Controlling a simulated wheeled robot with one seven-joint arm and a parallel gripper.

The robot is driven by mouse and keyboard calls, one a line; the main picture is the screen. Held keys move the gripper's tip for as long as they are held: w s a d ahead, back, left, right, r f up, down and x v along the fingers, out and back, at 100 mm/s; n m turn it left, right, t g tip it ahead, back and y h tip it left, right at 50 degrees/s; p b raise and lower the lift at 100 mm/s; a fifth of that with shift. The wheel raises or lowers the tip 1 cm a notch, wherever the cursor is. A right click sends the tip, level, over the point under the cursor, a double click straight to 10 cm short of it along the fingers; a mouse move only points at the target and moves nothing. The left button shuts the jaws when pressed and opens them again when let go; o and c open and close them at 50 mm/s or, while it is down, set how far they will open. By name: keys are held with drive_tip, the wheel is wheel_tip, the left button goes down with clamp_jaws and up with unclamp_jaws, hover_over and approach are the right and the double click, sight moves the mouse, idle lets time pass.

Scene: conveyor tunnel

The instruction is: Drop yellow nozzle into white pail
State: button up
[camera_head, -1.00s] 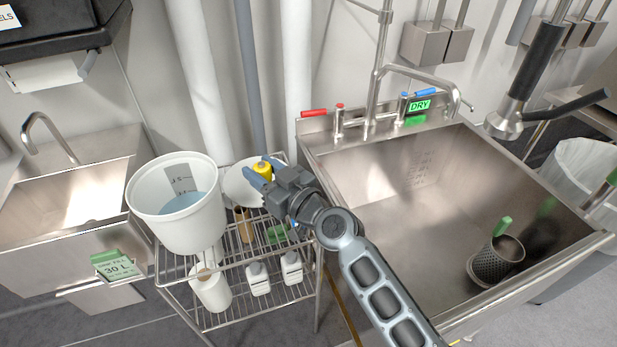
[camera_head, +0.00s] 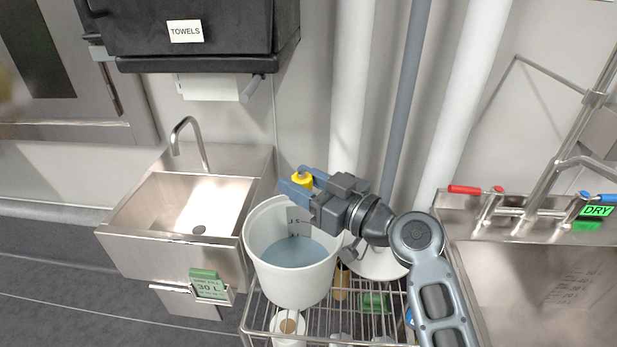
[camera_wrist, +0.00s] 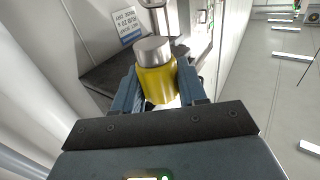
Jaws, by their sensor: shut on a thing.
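The yellow nozzle (camera_head: 302,178) is held between the blue fingertips of my gripper (camera_head: 300,186). In the wrist view the yellow nozzle (camera_wrist: 156,76) shows a grey metal cap, with a blue finger on each side. The white pail (camera_head: 258,262) stands on the wire rack and holds bluish water, with a level scale on its inner wall. My gripper and the nozzle are above the pail's back rim in the head view. I cannot tell how high above it they are.
The wire rack (camera_head: 333,319) also holds a paper roll (camera_head: 289,326) and a white round thing (camera_head: 380,262) beside the pail. A small sink (camera_head: 185,213) is at left, below a towel dispenser (camera_head: 190,30). White pipes (camera_head: 352,90) rise behind my arm. A large sink (camera_head: 520,285) is at right.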

drive_tip(key=shift+f+b, duration=0.45)
drive_tip(key=shift+f, duration=1.15)
drive_tip(key=o, duration=1.1)
drive_tip(key=shift+d, duration=0.1)
drive_tip(key=b+v, duration=0.1)
drive_tip(key=v, duration=0.6)
drive_tip(key=shift+s+d+b, duration=0.25)
drive_tip(key=shift+b, duration=0.15)
